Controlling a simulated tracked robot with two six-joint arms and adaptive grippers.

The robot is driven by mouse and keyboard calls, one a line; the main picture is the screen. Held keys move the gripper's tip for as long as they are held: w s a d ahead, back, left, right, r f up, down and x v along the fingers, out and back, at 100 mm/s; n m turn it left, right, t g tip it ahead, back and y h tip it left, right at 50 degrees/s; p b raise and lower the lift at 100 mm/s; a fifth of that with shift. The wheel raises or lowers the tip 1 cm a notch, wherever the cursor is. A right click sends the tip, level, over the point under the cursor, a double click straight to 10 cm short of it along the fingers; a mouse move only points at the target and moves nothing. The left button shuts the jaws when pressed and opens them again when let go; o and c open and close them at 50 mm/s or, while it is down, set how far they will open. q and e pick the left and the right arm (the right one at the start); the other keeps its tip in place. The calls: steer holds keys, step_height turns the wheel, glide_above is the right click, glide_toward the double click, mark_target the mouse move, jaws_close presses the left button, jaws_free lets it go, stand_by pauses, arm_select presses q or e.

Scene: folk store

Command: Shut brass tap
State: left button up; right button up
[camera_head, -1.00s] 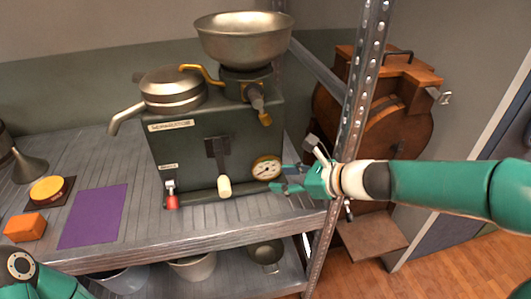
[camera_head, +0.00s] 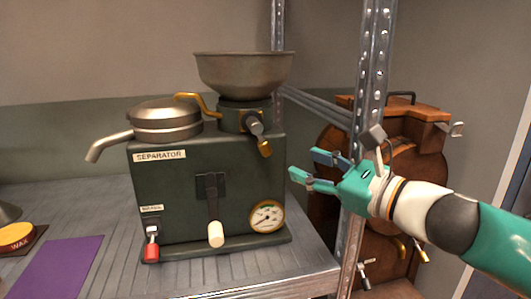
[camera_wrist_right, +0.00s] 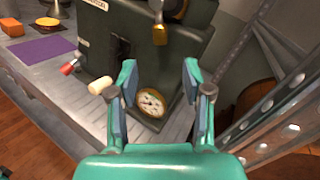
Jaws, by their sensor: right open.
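The brass tap (camera_head: 262,143) sits below the wide metal bowl (camera_head: 244,75) at the upper right of the dark green separator (camera_head: 180,185). Its dark lever slants down to the right and ends in a brass handle. The handle also shows near the top of the right wrist view (camera_wrist_right: 160,33). My right gripper (camera_head: 303,164) is open and empty, to the right of the tap and a little lower, apart from it. In the right wrist view its fingers (camera_wrist_right: 160,75) stand apart with the gauge showing between them. My left gripper is out of view.
A metal rack post (camera_head: 368,100) stands close behind my right gripper. A gauge (camera_head: 266,216), a white-handled lever (camera_head: 215,232) and a red-handled lever (camera_head: 152,250) are on the separator's front. A brown wooden drum (camera_head: 400,150) stands beyond the post. A purple sheet (camera_head: 62,268) lies left.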

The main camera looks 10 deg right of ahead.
mark_target(269, 150)
steer(key=x, duration=1.2)
steer(key=shift+w+f, duration=0.1)
jaws_close()
